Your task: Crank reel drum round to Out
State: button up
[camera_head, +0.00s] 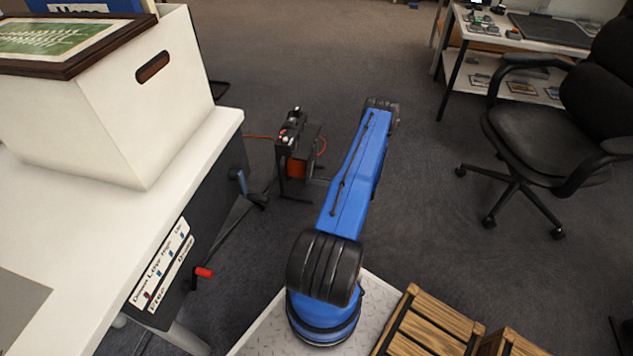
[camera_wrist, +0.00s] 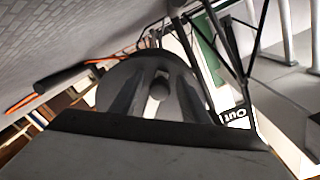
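The reel (camera_head: 297,166) stands on the floor in the head view, orange with a black frame. An orange cable runs from it. In the wrist view a grey round disc (camera_wrist: 110,88), which looks like the drum's side, fills the middle. My gripper's two dark fingers (camera_wrist: 158,72) are in front of it, with a small round knob (camera_wrist: 159,90) between them. I cannot tell whether the fingers press on it. A white label reading "Out" (camera_wrist: 235,118) shows upside down to the right of the disc. My gripper is hidden behind my arm in the head view.
An office chair (camera_head: 535,130) and a second table (camera_head: 535,45) are right. Wooden crates (camera_head: 430,325) are in front. Carpet between is clear.

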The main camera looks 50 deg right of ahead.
jog(key=v, duration=1.7)
jog(key=shift+s+d, duration=0.15)
